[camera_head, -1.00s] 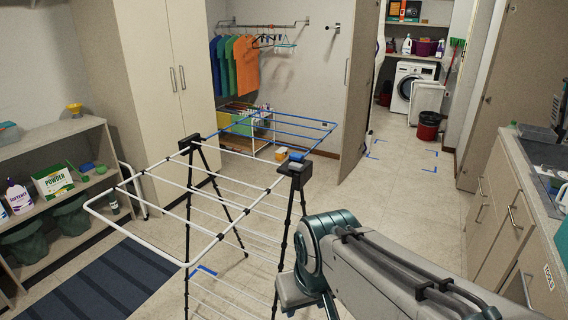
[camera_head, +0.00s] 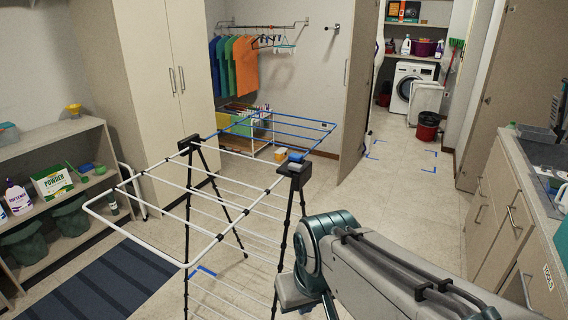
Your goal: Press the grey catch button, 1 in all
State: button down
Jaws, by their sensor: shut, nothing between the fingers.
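A folding drying rack (camera_head: 215,235) stands open in the middle of the floor, with white rails in front and a blue-railed wing (camera_head: 290,122) behind. Its right black hinge block (camera_head: 297,172) carries a small blue piece (camera_head: 296,156) with a small greyish patch beside it. I cannot tell for sure whether that patch is the grey catch button. The left black hinge block (camera_head: 188,144) shows no clear button. My arm crosses the lower right, its bend just right of the rack's right leg. My gripper is out of view.
A low shelf (camera_head: 55,150) with detergents stands at left, beside a dark striped mat (camera_head: 105,285). A counter with drawers (camera_head: 510,195) runs along the right. An open door (camera_head: 358,90) stands behind the rack. Floor between rack and counter is clear, apart from my arm.

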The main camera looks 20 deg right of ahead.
aim_at(295, 167)
jog(key=z, duration=1.45)
jog(key=i, duration=1.2)
jog(key=u, duration=1.75)
